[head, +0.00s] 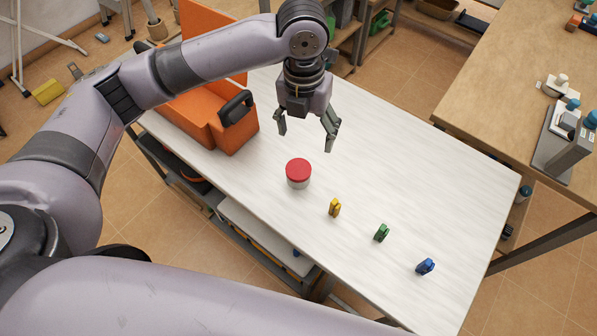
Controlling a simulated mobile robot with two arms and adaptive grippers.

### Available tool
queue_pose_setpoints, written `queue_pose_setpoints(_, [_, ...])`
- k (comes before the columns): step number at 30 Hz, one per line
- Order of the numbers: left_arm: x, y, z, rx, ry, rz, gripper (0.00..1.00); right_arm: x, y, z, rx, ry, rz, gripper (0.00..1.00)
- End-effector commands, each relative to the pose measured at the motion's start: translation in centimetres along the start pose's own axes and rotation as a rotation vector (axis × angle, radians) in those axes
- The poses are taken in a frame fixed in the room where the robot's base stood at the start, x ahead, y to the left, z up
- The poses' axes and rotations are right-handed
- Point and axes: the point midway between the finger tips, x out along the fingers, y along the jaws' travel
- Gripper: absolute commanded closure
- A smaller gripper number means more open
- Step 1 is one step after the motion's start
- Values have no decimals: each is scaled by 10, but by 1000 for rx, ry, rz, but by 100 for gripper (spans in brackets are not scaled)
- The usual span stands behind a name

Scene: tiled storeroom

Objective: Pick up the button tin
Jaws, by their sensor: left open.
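The button tin (298,174) is a small round tin with a red lid and a pale grey side. It stands upright on the white table (420,170), near the table's front edge. My left gripper (304,140) is open and empty, pointing down. In the picture it is just above and beyond the tin, apart from it. My right gripper is not in view.
An orange toolbox (236,137) with a black handle stands at the table's left end. A yellow clip (335,207), a green one (381,232) and a blue one (425,266) lie right of the tin. A wooden bench (480,90) is at the right. The table's right half is mostly clear.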

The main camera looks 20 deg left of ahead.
Motion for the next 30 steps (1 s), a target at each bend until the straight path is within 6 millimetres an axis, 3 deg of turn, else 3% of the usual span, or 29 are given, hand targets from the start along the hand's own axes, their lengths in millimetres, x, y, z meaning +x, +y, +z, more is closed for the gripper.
queue_pose_setpoints(3, [-13,12,6,66,10,32,28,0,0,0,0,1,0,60])
queue_pose_setpoints(7, [-9,17,7,94,21,41,28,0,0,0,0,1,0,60])
queue_pose_setpoints(21, [85,20,4,95,21,40,28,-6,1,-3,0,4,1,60])
queue_pose_setpoints(30, [109,20,3,95,19,40,28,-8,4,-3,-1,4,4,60])
